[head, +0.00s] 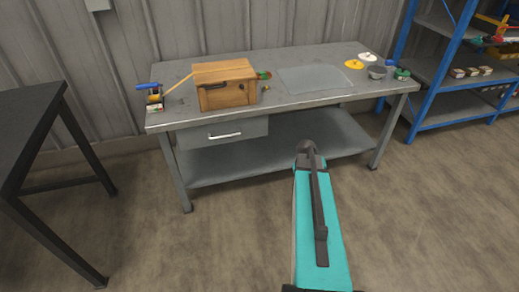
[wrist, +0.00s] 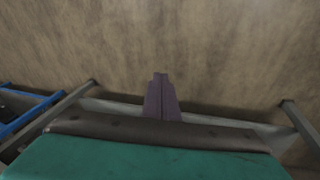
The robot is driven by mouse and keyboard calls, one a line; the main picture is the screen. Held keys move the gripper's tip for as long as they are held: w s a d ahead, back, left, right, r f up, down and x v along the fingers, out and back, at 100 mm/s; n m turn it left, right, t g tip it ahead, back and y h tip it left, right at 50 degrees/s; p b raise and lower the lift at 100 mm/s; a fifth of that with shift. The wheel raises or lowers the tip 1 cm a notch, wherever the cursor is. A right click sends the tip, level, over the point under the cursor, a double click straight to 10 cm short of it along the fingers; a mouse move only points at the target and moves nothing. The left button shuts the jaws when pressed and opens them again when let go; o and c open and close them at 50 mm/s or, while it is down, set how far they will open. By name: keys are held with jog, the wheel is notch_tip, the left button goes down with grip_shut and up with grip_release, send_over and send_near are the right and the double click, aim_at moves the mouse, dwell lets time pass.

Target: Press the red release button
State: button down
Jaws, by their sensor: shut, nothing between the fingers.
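I cannot make out a red release button for certain in either view. In the head view, a small red and green item (head: 264,75) sits at the right side of a wooden box (head: 226,92) on the workbench (head: 290,108); it is too small to identify. My gripper (wrist: 161,78) shows in the wrist view, with its fingers together and empty over bare floor. In the head view my turquoise arm is in front of the bench, and my fingers cannot be made out there.
Yellow (head: 354,64) and white (head: 367,57) discs, a grey bowl (head: 376,72) and a clear sheet (head: 314,79) lie on the bench. A small holder with a blue-handled tool (head: 150,87) stands at left. A dark table (head: 30,115) and blue shelving (head: 440,70) flank the bench.

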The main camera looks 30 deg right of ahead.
jog(key=s+d+r+m+h+p, duration=0.1)
jog(key=s+d+r, duration=0.3)
jog(key=d+r, duration=0.55)
jog(key=s+d+r+m+h+p, duration=0.1)
jog(key=s+d+r+h, duration=0.15)
jog(key=d+r, duration=0.7)
jog(key=s+d+r+m+g+h+p, duration=0.1)
jog(key=s+d+r+m+h+p, duration=0.1)
jog(key=s+d+r, duration=1.3)
jog(key=shift+d+r, duration=0.65)
jog(key=shift+d, duration=0.05)
